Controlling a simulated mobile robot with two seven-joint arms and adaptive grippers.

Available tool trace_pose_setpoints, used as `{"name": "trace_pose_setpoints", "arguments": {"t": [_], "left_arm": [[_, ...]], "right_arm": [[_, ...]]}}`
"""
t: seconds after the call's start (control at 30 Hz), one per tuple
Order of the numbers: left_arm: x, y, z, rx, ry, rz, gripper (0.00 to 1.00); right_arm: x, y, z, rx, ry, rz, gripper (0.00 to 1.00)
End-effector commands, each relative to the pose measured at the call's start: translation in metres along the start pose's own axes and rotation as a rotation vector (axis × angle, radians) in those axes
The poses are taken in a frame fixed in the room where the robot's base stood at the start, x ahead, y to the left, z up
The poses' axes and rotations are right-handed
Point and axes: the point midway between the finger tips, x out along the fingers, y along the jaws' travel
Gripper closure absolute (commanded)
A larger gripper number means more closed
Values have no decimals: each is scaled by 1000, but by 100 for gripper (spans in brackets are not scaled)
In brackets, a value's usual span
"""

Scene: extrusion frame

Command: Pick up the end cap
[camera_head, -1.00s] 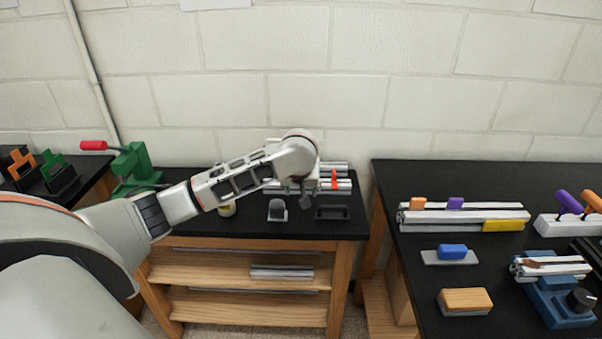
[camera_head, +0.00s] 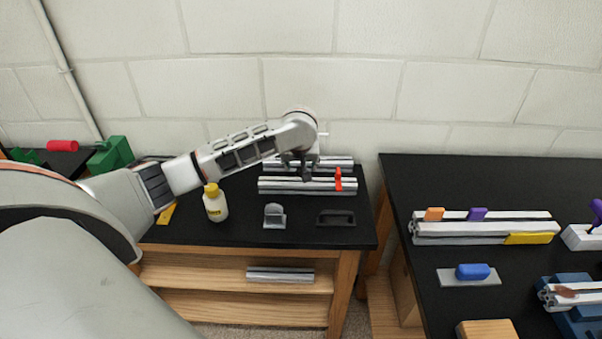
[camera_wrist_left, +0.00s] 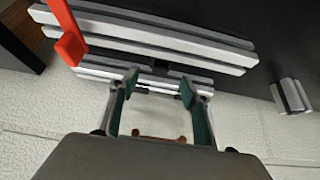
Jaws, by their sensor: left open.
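I cannot make out the end cap for certain. A small dark piece (camera_wrist_left: 176,73) shows near my left fingertips in the wrist view, beside the rear aluminium extrusion; it may be the cap. My left gripper (camera_head: 303,172) is open above the extrusions on the middle black table. In the wrist view its two green-lined fingers (camera_wrist_left: 158,86) spread over the rear extrusion, with nothing clearly held. The front extrusion (camera_head: 290,186) carries a red clamp (camera_head: 339,180), which also shows in the wrist view (camera_wrist_left: 69,45). My right gripper is not in view.
A yellow-capped bottle (camera_head: 215,205), a grey bracket (camera_head: 274,216) and a black handle (camera_head: 336,218) stand in front of the extrusions. The wall (camera_head: 330,95) is close behind. A gap separates the right table (camera_head: 400,190), which holds several parts.

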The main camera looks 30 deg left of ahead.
Motion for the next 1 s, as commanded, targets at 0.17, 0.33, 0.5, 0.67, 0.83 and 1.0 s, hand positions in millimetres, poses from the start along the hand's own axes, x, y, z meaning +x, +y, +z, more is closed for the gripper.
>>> {"name": "trace_pose_setpoints", "arguments": {"t": [0.17,0.33,0.5,0.67,0.83,1.0], "left_arm": [[23,0,2,0,-1,-3,53],[44,0,1,0,1,-2,53],[50,1,1,0,1,0,53],[50,1,1,1,1,0,55],[50,1,1,1,1,0,88],[50,1,1,1,1,0,88]], "right_arm": [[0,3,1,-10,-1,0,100],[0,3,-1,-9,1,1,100],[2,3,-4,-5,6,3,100],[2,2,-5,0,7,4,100],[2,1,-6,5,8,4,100],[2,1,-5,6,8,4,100]]}}
